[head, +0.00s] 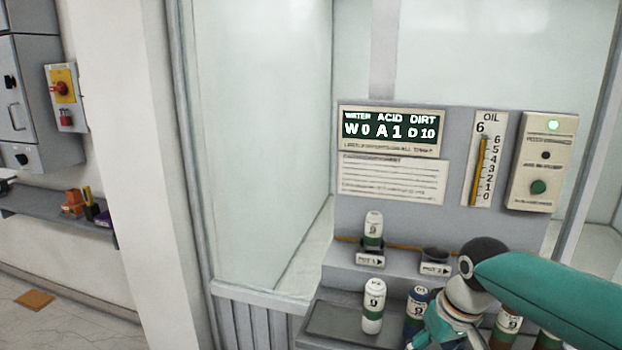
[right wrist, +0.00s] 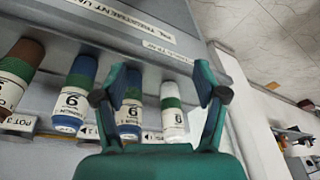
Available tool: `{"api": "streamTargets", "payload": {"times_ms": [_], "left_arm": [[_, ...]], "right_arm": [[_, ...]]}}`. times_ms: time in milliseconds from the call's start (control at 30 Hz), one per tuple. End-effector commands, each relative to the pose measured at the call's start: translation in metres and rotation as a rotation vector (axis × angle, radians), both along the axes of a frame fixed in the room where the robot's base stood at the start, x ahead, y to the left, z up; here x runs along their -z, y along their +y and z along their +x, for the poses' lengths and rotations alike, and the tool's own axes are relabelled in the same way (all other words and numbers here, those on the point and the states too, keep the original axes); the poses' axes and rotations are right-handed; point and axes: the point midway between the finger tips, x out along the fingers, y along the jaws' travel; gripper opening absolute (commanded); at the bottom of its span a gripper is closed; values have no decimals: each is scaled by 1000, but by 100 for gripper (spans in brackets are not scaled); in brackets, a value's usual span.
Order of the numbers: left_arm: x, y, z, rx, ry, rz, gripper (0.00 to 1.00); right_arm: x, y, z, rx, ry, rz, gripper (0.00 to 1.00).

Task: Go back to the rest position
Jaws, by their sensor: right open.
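My right arm comes in from the right in the head view, and my right gripper (head: 440,328) is low in front of the lower shelf, partly cut off by the bottom edge. In the right wrist view the right gripper (right wrist: 162,88) is open, with nothing between its fingers. A white bottle with a green band (right wrist: 172,112) and a blue-and-white bottle (right wrist: 130,105) stand beyond the fingers, apart from them as far as I can tell. My left gripper is not in view.
A white-and-green bottle (head: 374,230) stands at the POT 1 place; the POT 2 holder (head: 436,256) looks empty. Several bottles stand on the lower shelf (head: 325,322), some hidden by my arm. A glass wall (head: 262,140) stands left.

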Motion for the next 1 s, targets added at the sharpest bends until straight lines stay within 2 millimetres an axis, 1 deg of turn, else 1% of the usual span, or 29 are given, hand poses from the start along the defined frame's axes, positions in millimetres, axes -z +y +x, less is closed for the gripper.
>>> {"api": "streamTargets", "payload": {"times_ms": [33, 67, 100, 167, 200, 267, 300, 367, 400, 467, 500, 533, 600, 700, 733, 767, 833, 1000], "left_arm": [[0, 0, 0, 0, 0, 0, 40], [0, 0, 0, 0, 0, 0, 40], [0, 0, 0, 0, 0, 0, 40], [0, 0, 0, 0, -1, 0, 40], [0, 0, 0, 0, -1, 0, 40], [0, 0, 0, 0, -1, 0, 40], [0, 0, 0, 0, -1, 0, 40], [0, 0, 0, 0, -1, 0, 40], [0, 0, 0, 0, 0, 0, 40], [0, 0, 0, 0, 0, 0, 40], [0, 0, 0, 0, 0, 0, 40], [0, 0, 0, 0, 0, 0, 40], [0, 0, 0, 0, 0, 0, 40], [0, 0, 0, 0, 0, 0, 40], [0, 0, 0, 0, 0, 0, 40], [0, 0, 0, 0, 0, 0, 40], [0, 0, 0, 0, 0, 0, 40], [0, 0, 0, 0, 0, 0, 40]], "right_arm": [[28, 0, -4, 1, 57, 1, 71], [43, 1, -7, 1, 86, 4, 71], [68, 3, -12, 1, 129, 9, 71], [108, 7, -23, 4, 197, 24, 71], [137, 10, -34, 8, 244, 38, 71], [179, 17, -52, 17, 308, 63, 71], [206, 22, -67, 27, 348, 84, 71], [244, 31, -92, 45, 404, 116, 71], [268, 37, -110, 61, 437, 140, 71], [300, 48, -141, 92, 482, 176, 71], [319, 57, -164, 115, 509, 200, 71], [333, 63, -182, 139, 525, 218, 71], [356, 78, -220, 194, 542, 254, 71], [369, 91, -248, 262, 505, 277, 71], [370, 93, -251, 279, 482, 280, 71], [370, 94, -251, 295, 457, 284, 71], [370, 93, -244, 331, 387, 287, 71], [372, 87, -218, 377, 264, 290, 71]]}}
